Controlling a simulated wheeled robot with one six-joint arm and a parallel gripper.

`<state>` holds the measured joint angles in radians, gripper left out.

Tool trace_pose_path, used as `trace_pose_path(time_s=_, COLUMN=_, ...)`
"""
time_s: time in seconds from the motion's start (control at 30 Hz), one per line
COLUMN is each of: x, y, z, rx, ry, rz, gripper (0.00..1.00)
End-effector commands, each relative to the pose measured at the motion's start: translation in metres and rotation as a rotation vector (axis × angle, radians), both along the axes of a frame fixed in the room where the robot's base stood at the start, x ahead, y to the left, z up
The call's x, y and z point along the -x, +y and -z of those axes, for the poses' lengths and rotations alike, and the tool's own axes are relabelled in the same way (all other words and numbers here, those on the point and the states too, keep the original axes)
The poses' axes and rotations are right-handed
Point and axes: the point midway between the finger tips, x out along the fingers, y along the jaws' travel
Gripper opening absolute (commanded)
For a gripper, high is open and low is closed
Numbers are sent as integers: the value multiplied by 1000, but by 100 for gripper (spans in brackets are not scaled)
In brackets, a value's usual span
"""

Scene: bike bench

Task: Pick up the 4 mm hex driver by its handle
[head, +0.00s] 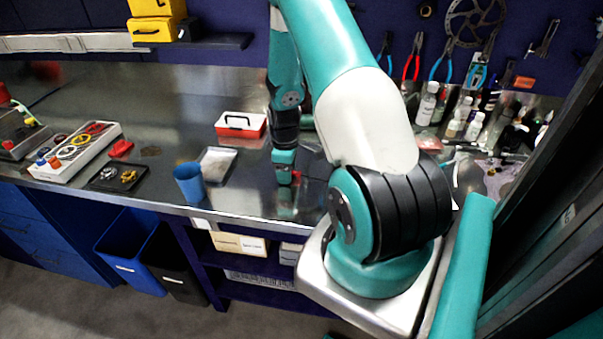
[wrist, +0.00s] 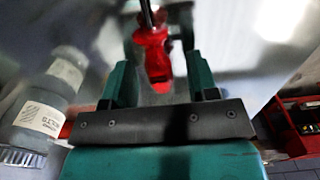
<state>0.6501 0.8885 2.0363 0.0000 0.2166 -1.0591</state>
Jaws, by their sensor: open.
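The hex driver has a red handle (wrist: 153,55) and a dark shaft that runs out of the top of the wrist view. The handle lies between the two teal fingers of my gripper (wrist: 160,78), nearer the left finger, with a gap on the right. My gripper is open and not closed on the handle. In the head view my gripper (head: 284,172) points down at the steel bench, and a small bit of red shows beside it. My arm hides most of the driver there. The 4 mm size cannot be read.
A red and white box (head: 241,125) and a shallow metal tray (head: 216,163) are left of my gripper. A blue cup (head: 189,184) stands near the front edge of the bench (head: 150,207). Several bottles (head: 427,104) stand at the back right. A grey labelled bottle (wrist: 48,98) shows in the wrist view.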

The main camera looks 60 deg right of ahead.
Motion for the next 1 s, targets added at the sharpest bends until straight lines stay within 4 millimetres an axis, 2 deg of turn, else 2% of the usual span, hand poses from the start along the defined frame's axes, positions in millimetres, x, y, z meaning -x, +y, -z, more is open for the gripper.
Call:
trace_pose_path(time_s=0.13, x=0, y=0, z=0, rx=0, ry=0, rz=0, gripper=54)
trace_pose_path(time_s=0.17, x=0, y=0, z=0, rx=0, ry=0, rz=0, gripper=49)
trace_pose_path(time_s=0.37, x=0, y=0, z=0, rx=0, ry=0, rz=0, gripper=3)
trace_pose_path(time_s=0.4, x=0, y=0, z=0, rx=0, ry=0, rz=0, gripper=0)
trace_pose_path(time_s=0.77, x=0, y=0, z=-5, rx=1, ry=0, rz=0, gripper=0)
trace_pose_path(time_s=0.87, x=-1, y=-1, z=-14, rx=2, ry=-3, rz=0, gripper=0)
trace_pose_path(time_s=1.0, x=-1, y=-1, z=-40, rx=5, ry=-6, rz=0, gripper=0)
